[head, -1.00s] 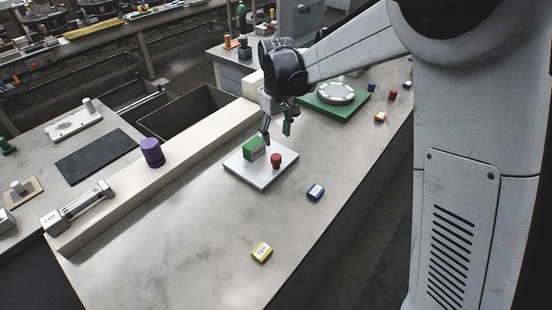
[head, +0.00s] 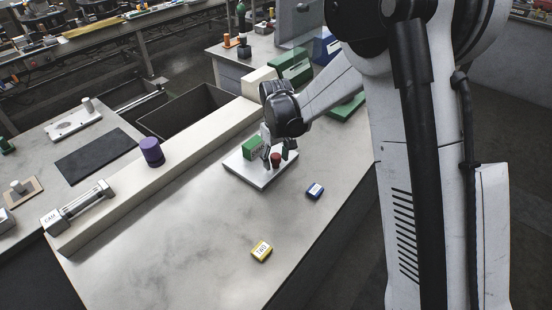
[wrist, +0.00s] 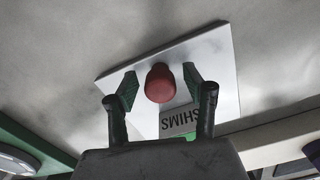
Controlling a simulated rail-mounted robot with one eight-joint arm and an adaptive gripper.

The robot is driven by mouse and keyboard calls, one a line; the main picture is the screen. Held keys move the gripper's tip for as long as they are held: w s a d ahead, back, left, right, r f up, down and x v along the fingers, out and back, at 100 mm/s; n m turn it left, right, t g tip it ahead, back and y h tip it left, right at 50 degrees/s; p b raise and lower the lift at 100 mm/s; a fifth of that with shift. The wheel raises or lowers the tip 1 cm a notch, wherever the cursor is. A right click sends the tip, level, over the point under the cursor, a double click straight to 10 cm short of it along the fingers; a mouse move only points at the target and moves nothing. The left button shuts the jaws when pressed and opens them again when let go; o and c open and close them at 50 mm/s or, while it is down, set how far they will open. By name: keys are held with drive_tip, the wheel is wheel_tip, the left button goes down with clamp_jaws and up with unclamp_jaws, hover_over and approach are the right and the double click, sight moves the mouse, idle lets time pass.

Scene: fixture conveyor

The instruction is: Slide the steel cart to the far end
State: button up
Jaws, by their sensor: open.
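The steel cart, a flat pale metal plate (head: 243,167), lies on the stone-topped bench and also shows in the wrist view (wrist: 222,62). A red knob (head: 276,160) stands on it, with a green box (head: 251,146) beside it. In the wrist view the box's label reads SHIMS (wrist: 180,122). My gripper (head: 278,153) is over the plate at the red knob. In the wrist view the open fingers of my gripper (wrist: 160,88) stand on either side of the red knob (wrist: 159,83), with a visible gap on each side.
A blue block (head: 315,190) and a yellow labelled block (head: 261,250) lie on the bench, nearer the camera. A pale raised beam (head: 186,143) runs along the bench's left edge, bearing a purple knob (head: 152,152) and a CAM-marked fitting (head: 76,211).

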clamp_jaws()
drive_tip(key=w+d+b, duration=0.1)
drive_tip(key=w+d, duration=0.4)
drive_tip(key=w, duration=0.1)
drive_tip(key=w+d+b, duration=0.2)
drive_tip(key=w+d, duration=0.3)
drive_tip(key=w, duration=0.1)
drive_tip(key=w+d+b, duration=0.1)
drive_tip(key=w+d, duration=0.4)
drive_tip(key=w, duration=0.1)
drive_tip(key=shift+w+d+b, duration=0.3)
drive_tip(key=shift+r, duration=0.1)
drive_tip(key=shift+w, duration=0.1)
drive_tip(key=shift+c, duration=1.7)
unclamp_jaws()
drive_tip(key=o, duration=0.3)
drive_tip(key=shift+d, duration=0.15)
drive_tip(key=shift+o, duration=0.2)
